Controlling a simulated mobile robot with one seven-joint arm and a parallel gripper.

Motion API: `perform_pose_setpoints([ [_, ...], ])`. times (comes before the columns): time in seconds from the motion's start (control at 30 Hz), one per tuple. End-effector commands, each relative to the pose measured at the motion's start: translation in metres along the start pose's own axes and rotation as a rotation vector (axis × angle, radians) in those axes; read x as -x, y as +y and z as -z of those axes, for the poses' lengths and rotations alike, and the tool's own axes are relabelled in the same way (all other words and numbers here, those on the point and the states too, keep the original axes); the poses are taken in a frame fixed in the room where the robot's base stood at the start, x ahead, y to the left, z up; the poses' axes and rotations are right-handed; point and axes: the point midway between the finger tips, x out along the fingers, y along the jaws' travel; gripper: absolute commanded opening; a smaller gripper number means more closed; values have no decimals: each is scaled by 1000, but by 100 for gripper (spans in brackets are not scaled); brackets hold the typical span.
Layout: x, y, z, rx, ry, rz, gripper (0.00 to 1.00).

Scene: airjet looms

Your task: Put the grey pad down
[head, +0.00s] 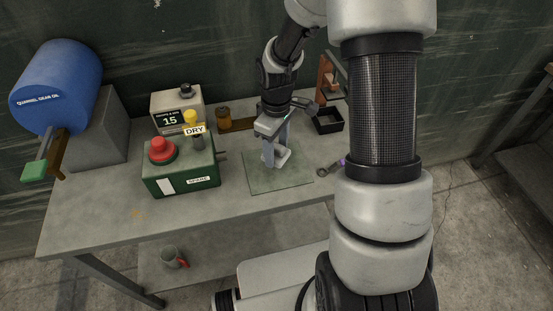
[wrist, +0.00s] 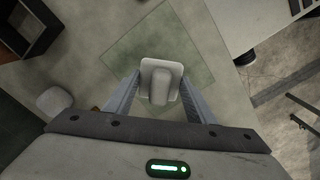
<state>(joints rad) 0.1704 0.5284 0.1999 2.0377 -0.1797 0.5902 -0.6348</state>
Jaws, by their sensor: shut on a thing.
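The grey pad (wrist: 160,83) is a small pale block with a flat plate and a raised middle grip. In the wrist view my gripper (wrist: 161,98) is shut on its raised part, one finger on each side. In the head view my gripper (head: 271,158) points down over the green square mat (head: 262,185) on the table, with the pad (head: 284,156) at its fingertips. I cannot tell whether the pad touches the mat or hangs just above it.
A green box with a red button (head: 181,175) stands left of the mat. A black open tray (head: 327,121) is behind it to the right. A blue drum (head: 55,85) is at far left. The front table strip is clear.

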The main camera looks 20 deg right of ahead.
Motion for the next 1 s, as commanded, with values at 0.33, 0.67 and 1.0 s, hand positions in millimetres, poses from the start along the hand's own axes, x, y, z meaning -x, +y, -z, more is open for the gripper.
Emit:
perform_pose_setpoints([
  [0.33, -39, -1, 0, -1, -2, 2, 32],
  [0.67, -43, 0, 0, -2, 0, 0, 32],
  [1.0, -42, 0, 0, -2, 0, 0, 69],
])
